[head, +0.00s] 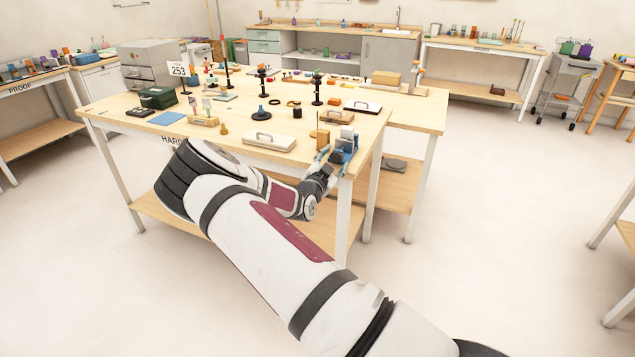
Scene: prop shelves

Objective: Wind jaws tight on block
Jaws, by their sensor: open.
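A small blue vise (346,143) stands at the front right corner of the near table. A tan wooden block (322,138) shows just left of it; at this size I cannot tell whether it sits between the jaws or beside them. My gripper (331,163) is at the table's corner, right in front of the vise, with its fingers spread open. I cannot tell whether a finger touches the vise or its handle. The handle and the gap between the jaws are too small or hidden to make out.
Black stands (317,90) and small props fill the table's middle. The floor right of the table is clear.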

